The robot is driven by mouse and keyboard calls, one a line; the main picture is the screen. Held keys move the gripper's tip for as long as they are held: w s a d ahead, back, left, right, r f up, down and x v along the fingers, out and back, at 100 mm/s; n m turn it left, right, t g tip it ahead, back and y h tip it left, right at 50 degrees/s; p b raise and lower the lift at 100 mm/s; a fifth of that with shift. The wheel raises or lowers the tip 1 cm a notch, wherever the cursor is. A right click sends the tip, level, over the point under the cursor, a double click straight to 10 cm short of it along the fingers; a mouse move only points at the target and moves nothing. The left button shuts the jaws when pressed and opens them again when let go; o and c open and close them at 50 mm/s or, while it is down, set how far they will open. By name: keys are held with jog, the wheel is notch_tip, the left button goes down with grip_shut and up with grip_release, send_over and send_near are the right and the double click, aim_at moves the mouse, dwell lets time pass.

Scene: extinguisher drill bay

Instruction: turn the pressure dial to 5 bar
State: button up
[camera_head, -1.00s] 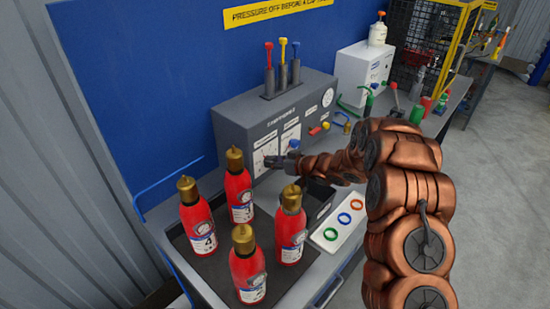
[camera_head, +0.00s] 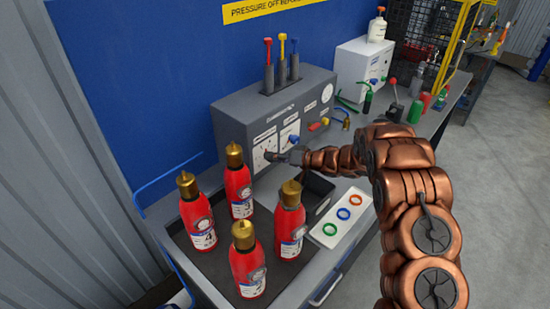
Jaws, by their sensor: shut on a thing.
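The grey control box (camera_head: 232,128) stands on the bench against the blue board. Its front has a white dial plate (camera_head: 263,143) at the left and a second white plate with a blue knob (camera_head: 293,138) beside it. My gripper (camera_head: 270,156) is at the left plate, shut on the dial knob, which it mostly hides. The scale marks are too small to read, so I cannot tell the pressure setting.
Several red extinguishers (camera_head: 291,222) with brass tops stand in a dark tray in front of the box. A white holder (camera_head: 326,236) with green, blue and red rings lies to the right. Red and yellow fittings (camera_head: 325,121) stick out right of the dials.

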dwell(0.4)
jog(key=o, duration=1.1)
jog(key=shift+o, duration=0.2)
jog(key=shift+d, duration=0.15)
jog(key=v, duration=1.2)
jog(key=shift+w, duration=0.1)
